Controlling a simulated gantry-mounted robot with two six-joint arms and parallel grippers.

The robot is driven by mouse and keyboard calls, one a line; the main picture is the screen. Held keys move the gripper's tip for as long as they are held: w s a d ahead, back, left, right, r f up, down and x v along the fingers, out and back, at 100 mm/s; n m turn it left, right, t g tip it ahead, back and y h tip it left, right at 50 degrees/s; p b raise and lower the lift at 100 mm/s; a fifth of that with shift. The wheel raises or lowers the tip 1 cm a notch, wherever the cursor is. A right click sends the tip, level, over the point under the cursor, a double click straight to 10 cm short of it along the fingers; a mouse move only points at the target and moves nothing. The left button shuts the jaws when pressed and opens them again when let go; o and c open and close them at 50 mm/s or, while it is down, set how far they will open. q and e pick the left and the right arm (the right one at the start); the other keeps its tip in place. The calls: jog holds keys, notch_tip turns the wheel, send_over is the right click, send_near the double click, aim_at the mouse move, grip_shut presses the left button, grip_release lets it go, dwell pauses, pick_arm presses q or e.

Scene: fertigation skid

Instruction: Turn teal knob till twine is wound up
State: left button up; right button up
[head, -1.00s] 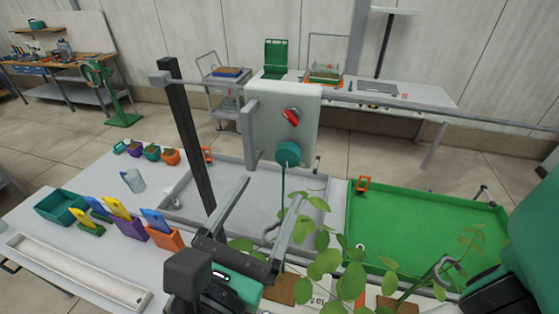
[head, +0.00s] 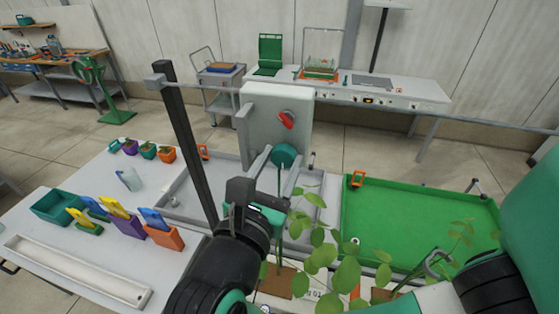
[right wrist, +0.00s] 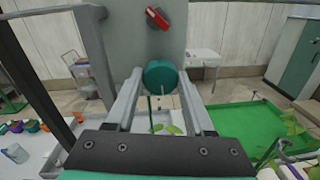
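The teal knob (head: 284,155) sticks out from the lower part of a grey panel. A thin dark twine (head: 280,183) hangs from it toward the plants. My right gripper (head: 273,165) is open, with its fingers pointing at the knob. In the right wrist view the teal knob (right wrist: 160,76) shows between the tips of the two fingers (right wrist: 158,82), with narrow gaps beside it. Whether the tips reach around its rim is hard to tell. The lower end of the twine is hidden by leaves and the gripper. My left gripper is not in view.
A red knob (head: 287,119) sits above on the grey panel (head: 262,105). A dark upright post (head: 187,140) stands left of my gripper. Leafy plants (head: 320,255) stand below right. A green tray (head: 410,225) lies right, and coloured bins (head: 163,236) stand left.

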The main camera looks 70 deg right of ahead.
grip_shut()
jog(key=shift+f+m+b, duration=0.15)
jog(key=shift+m+b, duration=0.25)
jog(key=shift+b, duration=0.35)
jog(key=m+b, duration=0.6)
jog(key=b, duration=0.3)
jog(key=shift+m+b, duration=0.4)
jog(key=m+b, duration=0.3)
jog(key=m, duration=0.1)
jog(key=shift+s+t+y, duration=0.1)
jog(key=shift+t+y, duration=0.2)
jog(key=shift+t, duration=0.1)
jog(key=shift+r+m+b, duration=0.2)
jog(key=shift+m+b, duration=0.8)
jog(key=shift+m, duration=1.3)
jog(key=o, duration=0.8)
grip_release()
